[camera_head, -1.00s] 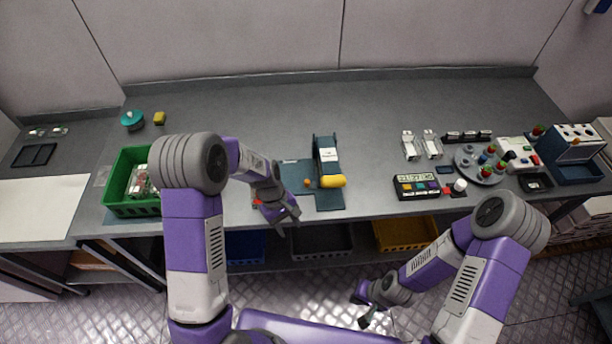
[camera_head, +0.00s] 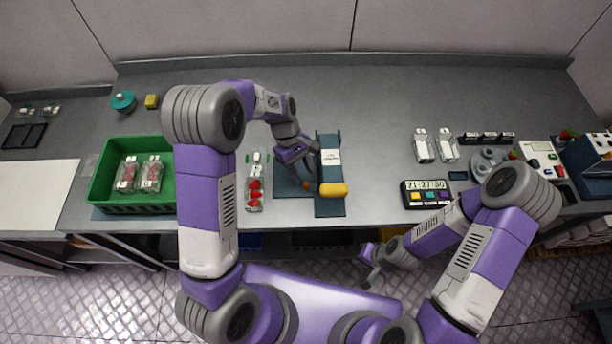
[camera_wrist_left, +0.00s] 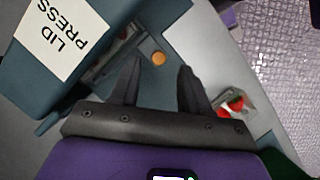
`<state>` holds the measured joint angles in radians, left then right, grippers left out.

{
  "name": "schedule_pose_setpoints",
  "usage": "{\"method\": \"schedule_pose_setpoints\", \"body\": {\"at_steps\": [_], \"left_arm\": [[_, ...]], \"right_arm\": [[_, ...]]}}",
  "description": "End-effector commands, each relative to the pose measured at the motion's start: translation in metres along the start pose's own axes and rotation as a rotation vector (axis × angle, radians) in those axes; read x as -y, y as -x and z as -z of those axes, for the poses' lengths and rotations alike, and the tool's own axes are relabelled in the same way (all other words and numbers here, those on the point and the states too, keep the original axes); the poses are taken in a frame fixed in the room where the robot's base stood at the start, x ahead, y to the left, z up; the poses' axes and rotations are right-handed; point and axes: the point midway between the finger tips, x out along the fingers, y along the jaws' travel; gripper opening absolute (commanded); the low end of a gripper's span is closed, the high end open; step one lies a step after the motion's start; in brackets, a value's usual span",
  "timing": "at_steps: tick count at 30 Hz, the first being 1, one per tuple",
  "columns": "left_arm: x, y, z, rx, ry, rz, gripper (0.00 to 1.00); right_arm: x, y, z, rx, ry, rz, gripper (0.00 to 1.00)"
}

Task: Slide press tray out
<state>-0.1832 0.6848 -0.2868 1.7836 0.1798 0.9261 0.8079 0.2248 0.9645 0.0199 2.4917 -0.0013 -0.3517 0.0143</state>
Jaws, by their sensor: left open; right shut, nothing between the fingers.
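The lid press (camera_head: 328,198) is a dark teal machine with a white label and a yellow handle (camera_head: 334,189). Its label reads LID PRESS in the left wrist view (camera_wrist_left: 62,35). A small orange knob (camera_head: 306,184) sits low at the press's left side, on the teal tray part (camera_head: 287,184). The knob also shows in the left wrist view (camera_wrist_left: 158,58). My right gripper (camera_head: 371,275) is shut and empty, in front of the table edge.
A clear punnet with red berries (camera_head: 254,194) lies left of the press. A green crate (camera_head: 133,202) with two punnets stands farther left. A display box (camera_head: 426,194) and white punnets (camera_head: 424,146) are at right. The table behind the press is clear.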

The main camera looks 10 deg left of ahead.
Motion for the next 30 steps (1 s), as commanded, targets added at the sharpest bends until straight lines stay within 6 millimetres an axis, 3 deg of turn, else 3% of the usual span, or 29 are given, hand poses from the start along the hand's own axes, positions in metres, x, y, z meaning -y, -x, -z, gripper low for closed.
{"method": "schedule_pose_setpoints", "body": {"at_steps": [3,9,19,28,30], "left_arm": [[0.001,-0.021,0.0,0.001,0.0,0.003,0.46],[0.0,-0.042,0.001,0.0,0.0,0.001,0.46],[0.0,-0.045,0.0,-0.001,-0.001,0.0,0.46],[0.0,-0.045,0.0,-0.001,-0.001,0.0,0.0],[0.0,-0.045,0.0,-0.001,-0.001,0.0,0.0]], "right_arm": [[-0.001,-0.002,0.0,-0.001,0.0,0.0,0.0],[-0.001,-0.004,0.001,-0.002,0.0,0.0,0.0],[-0.001,-0.004,0.001,-0.001,0.0,0.0,0.0],[-0.001,-0.004,0.001,-0.001,0.0,0.0,0.0],[-0.001,-0.004,0.001,-0.001,0.0,0.0,0.0]]}}
